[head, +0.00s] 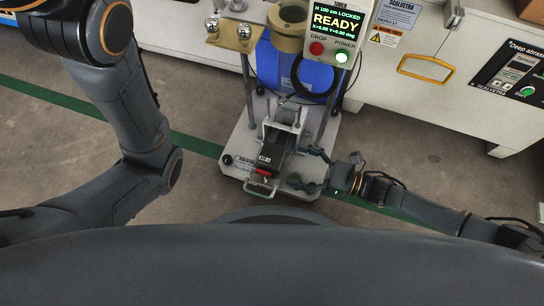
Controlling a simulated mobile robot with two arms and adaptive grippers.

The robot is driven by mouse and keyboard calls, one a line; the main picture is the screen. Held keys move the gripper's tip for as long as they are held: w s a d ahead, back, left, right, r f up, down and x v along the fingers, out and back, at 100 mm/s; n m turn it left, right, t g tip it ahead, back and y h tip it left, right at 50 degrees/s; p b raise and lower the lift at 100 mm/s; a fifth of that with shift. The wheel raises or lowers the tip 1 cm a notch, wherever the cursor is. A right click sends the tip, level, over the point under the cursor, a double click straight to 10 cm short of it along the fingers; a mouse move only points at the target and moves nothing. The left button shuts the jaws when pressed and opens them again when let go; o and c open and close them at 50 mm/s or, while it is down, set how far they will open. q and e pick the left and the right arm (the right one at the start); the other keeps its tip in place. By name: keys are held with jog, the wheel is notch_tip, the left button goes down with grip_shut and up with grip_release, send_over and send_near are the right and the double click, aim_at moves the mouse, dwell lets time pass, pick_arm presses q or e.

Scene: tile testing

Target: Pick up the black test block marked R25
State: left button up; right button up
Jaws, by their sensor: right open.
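A black block (273,151) sits in the metal fixture on the machine's light grey base plate. It has a small white marking on its near part, too small to read for certain as R25. My right gripper (306,167) is open and empty, to the right of the block. Its two dark fingers point left toward the block, with a gap between them and the block. My left arm shows at the left, but its gripper is not in view.
A control box (333,30) reads READY above. A white cabinet (432,50) stands at right. Floor is clear on both sides.

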aim_at(283, 157)
jog(key=b+x, duration=0.1)
jog(key=x, duration=0.1)
jog(key=b+x, duration=0.2)
jog(key=shift+w+r, duration=0.25)
jog(key=shift+w+a+r, duration=0.1)
jog(key=shift+w+a, duration=0.05)
jog(key=shift+a, duration=0.35)
jog(key=c, duration=1.3)
jog(key=shift+r, duration=0.1)
jog(key=c, duration=0.3)
